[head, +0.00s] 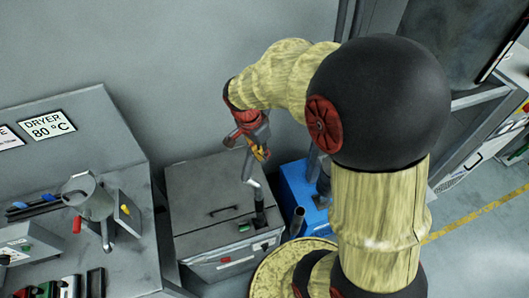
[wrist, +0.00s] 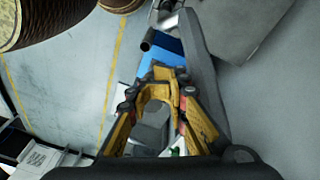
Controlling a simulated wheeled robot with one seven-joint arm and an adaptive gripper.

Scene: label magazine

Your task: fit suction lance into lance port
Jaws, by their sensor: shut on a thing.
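My gripper (head: 258,150) is above the grey cabinet in the head view, pointing down. It is shut on the suction lance (head: 249,168), a thin grey tube that hangs below the fingers and bends down to the right. In the wrist view the yellow fingers of my gripper (wrist: 160,84) converge near the middle.
The grey cabinet (head: 195,205) has a lid handle and coloured buttons in front. The wall is close behind.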

